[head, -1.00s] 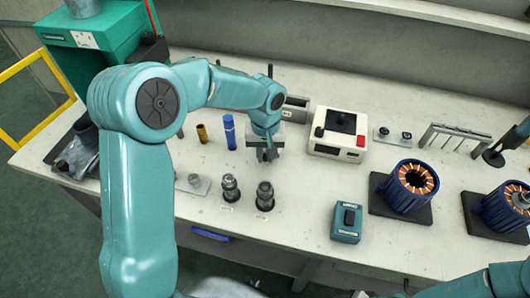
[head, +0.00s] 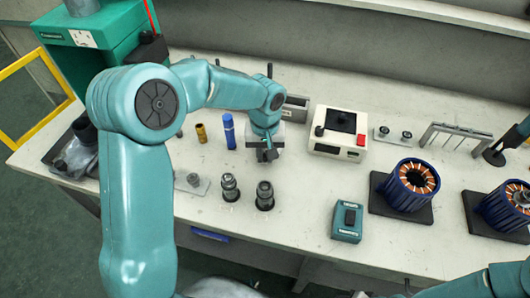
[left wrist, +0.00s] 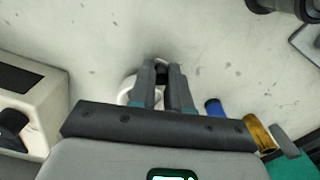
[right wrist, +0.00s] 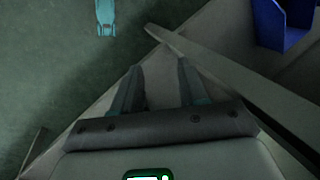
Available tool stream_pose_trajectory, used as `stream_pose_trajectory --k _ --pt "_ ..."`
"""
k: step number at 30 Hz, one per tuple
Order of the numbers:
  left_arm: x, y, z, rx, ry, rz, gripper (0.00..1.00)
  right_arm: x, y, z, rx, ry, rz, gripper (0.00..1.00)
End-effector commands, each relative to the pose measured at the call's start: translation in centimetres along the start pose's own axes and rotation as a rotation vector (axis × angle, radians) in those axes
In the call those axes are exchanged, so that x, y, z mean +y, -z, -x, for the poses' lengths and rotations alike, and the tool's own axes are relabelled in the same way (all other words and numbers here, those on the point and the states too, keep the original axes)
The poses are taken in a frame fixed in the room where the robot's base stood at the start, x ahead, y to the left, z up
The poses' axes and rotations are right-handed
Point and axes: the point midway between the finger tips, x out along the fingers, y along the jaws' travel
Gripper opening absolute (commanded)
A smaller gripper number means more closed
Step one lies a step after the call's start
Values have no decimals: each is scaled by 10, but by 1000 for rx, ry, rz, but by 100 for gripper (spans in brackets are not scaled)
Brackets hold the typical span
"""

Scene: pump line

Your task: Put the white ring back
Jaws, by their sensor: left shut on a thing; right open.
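My left gripper (head: 268,154) is low over the bench, between the blue cylinder and the white control box. In the left wrist view its fingers (left wrist: 166,74) are close together, shut on what appears to be the white ring (left wrist: 125,90). Only a white curved edge shows beside and behind one finger; the rest is hidden. I cannot make out the ring in the head view. My right gripper (right wrist: 157,72) is open and empty, away from the bench top in the right wrist view.
The blue cylinder (head: 229,131) and a brass cylinder (head: 201,133) stand left of the gripper. The white control box (head: 339,132) is to its right. Two dark metal fittings (head: 265,195) stand in front. Blue-cased wound stators (head: 408,188) sit on the right.

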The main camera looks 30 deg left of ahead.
Motion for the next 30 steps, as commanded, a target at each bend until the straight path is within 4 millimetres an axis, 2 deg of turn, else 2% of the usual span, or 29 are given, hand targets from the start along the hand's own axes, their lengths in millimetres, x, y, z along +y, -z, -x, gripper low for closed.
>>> stream_pose_trajectory --k 9,10,12,13,19,20,21,30 --pt "0 0 -7 0 0 0 0 2 0 -6 0 0 0 43" --pt "0 0 -7 0 0 0 20 2 0 -6 0 0 0 43" --pt "0 0 -7 0 0 0 43 2 0 -6 0 0 0 43" --pt "0 0 -7 0 0 0 47 2 0 -6 0 0 0 43" --pt "0 0 -7 0 0 0 47 2 0 -6 0 0 0 43" --pt "0 0 -7 0 0 0 57 2 0 -6 0 0 0 43" --pt "0 0 -7 0 0 0 60 2 0 -6 0 0 0 43" --pt "0 0 -5 0 0 0 60 2 0 -4 0 0 0 43"
